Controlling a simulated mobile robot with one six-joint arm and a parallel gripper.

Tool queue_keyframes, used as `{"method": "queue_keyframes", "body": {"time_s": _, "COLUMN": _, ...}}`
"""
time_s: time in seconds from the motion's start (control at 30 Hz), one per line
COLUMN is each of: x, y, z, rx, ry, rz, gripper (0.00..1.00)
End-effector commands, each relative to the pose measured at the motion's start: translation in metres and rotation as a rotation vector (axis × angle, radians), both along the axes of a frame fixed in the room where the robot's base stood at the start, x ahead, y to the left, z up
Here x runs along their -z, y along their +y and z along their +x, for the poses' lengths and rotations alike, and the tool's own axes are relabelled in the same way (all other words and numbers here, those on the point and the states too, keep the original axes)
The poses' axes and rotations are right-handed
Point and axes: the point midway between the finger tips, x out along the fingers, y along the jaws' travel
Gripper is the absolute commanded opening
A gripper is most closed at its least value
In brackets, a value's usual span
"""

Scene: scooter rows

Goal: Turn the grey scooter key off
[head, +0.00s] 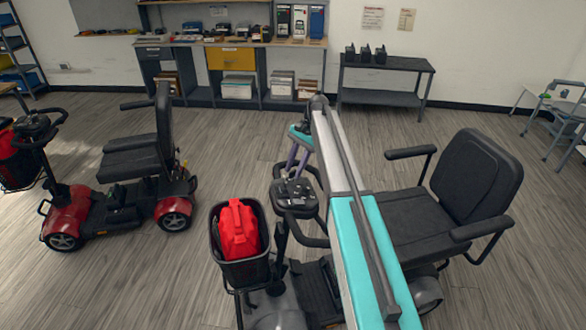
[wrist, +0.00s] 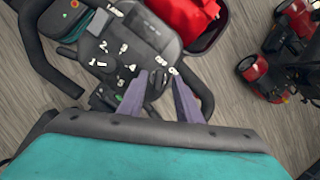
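The grey scooter (head: 277,312) stands at the centre right with a black seat. Its black console (head: 295,197) sits on the tiller, and the console also fills the upper left of the wrist view (wrist: 113,45), with a dial and white numbers. A small dark knob-like part (wrist: 155,86), possibly the key, shows at the console's near edge. My gripper (wrist: 159,78) is open, with its two purple fingers on either side of that part; I cannot tell whether they touch it. In the head view my gripper (head: 294,164) points down just behind the console.
A black basket (head: 240,272) with a red bag (head: 237,228) hangs on the scooter's front. A red scooter (head: 120,205) stands at the left. A workbench (head: 228,43) and a dark side table (head: 385,66) line the back wall. Grey floor lies clear between.

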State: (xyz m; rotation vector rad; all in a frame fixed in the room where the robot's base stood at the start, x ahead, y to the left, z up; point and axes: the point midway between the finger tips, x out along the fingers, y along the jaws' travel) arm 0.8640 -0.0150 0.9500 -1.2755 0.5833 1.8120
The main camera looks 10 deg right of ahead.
Motion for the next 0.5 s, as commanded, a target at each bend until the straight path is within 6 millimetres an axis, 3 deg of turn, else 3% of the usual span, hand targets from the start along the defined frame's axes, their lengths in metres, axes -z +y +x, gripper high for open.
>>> {"method": "queue_keyframes", "body": {"time_s": 0.27, "x": -0.001, "y": -0.001, "z": 0.0, "rx": 0.0, "ry": 0.002, "rz": 0.0, "gripper": 0.31}}
{"method": "queue_keyframes", "body": {"time_s": 0.5, "x": -0.017, "y": -0.008, "z": 0.003, "rx": 0.001, "ry": 0.001, "rz": -0.001, "gripper": 0.31}}
